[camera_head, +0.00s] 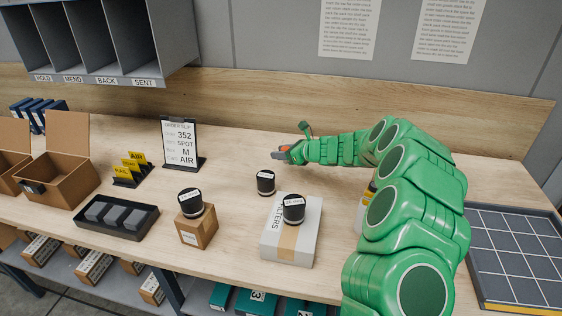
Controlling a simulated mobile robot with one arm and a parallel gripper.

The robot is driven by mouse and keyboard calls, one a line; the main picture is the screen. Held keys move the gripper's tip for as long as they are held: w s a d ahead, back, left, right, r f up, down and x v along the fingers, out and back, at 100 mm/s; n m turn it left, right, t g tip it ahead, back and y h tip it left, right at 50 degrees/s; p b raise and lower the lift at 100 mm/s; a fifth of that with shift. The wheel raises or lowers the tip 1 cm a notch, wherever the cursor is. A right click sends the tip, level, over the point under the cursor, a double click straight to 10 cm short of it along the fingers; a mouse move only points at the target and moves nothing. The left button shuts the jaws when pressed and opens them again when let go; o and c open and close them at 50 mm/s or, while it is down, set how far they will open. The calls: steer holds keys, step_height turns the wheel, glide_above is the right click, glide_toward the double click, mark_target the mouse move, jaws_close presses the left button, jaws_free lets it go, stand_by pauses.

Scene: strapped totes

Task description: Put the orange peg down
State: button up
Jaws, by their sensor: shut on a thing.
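My gripper (283,153) is at the end of my green arm, over the back middle of the wooden table (235,235). It points left and is shut on a small orange-red thing, which I take to be the orange peg (284,147). Only a little of the peg shows, and the fingers hide the rest. I cannot tell how high the gripper is above the table. A black-lidded jar (265,182) stands on the table just in front of and below the gripper.
A second jar (190,202) stands on a brown box (196,230), and a third (293,208) on a white filter box (290,245). An order slip stand (183,143), black tray (117,218) and open carton (68,175) are left. A gridded tray (515,255) is right.

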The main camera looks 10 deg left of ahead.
steer(key=shift+w+a+f, duration=0.3)
steer(key=shift+w+f, duration=0.3)
steer(key=shift+f, duration=1.75)
steer(key=shift+f, duration=0.15)
steer(key=o, duration=1.1)
steer(key=shift+c, duration=0.2)
steer(key=v, duration=1.2)
